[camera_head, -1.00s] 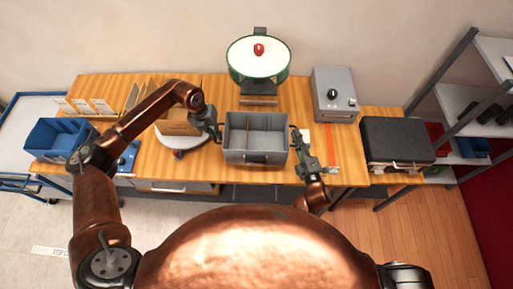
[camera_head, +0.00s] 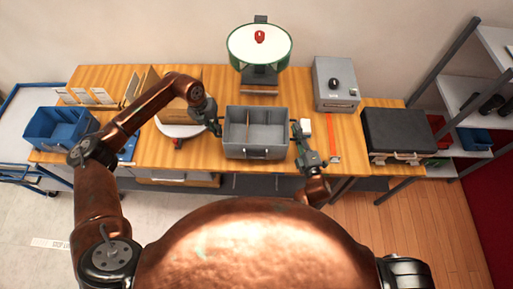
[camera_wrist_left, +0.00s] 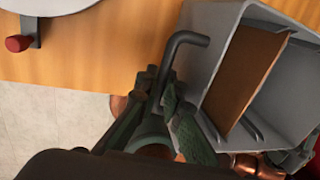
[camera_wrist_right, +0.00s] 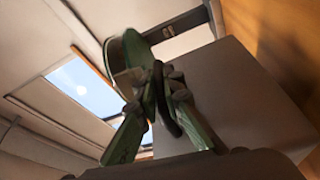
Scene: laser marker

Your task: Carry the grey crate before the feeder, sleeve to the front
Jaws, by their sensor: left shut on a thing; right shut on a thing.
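The grey crate (camera_head: 256,153) is at the middle of the table's front, below the feeder in the head view, with thin dividers inside and a dark bar on its near wall. I cannot tell a sleeve there, nor whether the crate touches the table. My left gripper (camera_head: 215,121) is shut on its left handle, a bent grey bar in the left wrist view (camera_wrist_left: 186,40). My right gripper (camera_head: 298,130) is shut on the right handle, a dark loop beside the crate wall (camera_wrist_right: 235,95) in the right wrist view. The feeder (camera_head: 240,62) is a green-rimmed white bowl holding a red piece.
A grey box with a black knob (camera_head: 330,72) and a red strip (camera_head: 332,140) lie right of the crate. A black case (camera_head: 398,132) is further right. A round white turntable (camera_head: 178,130) is left, partly behind my arm. A blue bin (camera_head: 50,135) stands far left.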

